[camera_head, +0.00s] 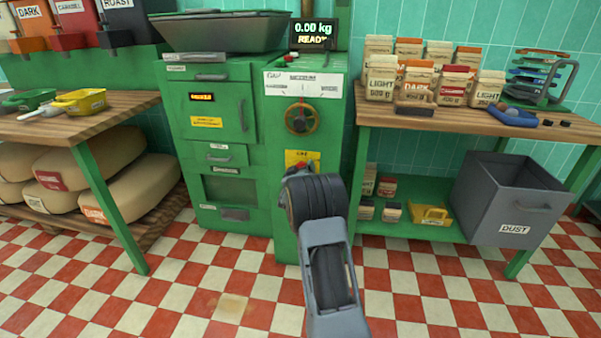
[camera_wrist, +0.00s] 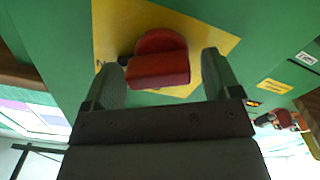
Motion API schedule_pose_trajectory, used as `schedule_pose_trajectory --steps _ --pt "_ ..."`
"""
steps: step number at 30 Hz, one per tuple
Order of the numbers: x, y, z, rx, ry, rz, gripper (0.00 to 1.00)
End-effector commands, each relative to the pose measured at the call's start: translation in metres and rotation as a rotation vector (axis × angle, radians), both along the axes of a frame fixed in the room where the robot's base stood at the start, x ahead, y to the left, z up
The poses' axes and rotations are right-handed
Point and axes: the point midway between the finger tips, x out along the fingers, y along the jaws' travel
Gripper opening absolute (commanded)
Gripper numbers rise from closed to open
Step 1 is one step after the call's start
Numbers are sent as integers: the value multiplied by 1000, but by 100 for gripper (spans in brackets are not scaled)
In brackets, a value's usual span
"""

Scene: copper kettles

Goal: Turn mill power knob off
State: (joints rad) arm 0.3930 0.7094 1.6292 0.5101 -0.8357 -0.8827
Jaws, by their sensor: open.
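The red mill power knob (camera_wrist: 158,68) sits on a yellow plate (camera_wrist: 112,30) on the mill's green front. In the wrist view, my gripper (camera_wrist: 163,72) is open, with one finger on each side of the knob's bar. The right finger shows a small gap to the knob; whether the left finger touches it I cannot tell. In the head view, the yellow plate (camera_head: 292,157) shows above my dark wrist, which hides most of the knob and the fingers. The green mill (camera_head: 262,130) stands in the middle, with a dial wheel (camera_head: 302,118) above the plate.
A display (camera_head: 313,34) on top reads 0.00 kg READY. A wooden table (camera_head: 440,118) with labelled bags stands at right, with a grey DUST bin (camera_head: 515,200) below. A left table (camera_head: 70,120) holds scoops, with sacks (camera_head: 130,190) beneath. The checkered floor in front is clear.

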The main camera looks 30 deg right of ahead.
Motion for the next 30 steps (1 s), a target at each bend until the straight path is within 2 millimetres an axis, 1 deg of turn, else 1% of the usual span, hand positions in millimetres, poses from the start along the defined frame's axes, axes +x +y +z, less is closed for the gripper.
schedule_pose_trajectory --steps 8,23,30 --pt "0 -1 0 0 0 0 83" --pt "0 -1 0 0 0 -1 35" --pt "0 0 1 -17 18 0 34"
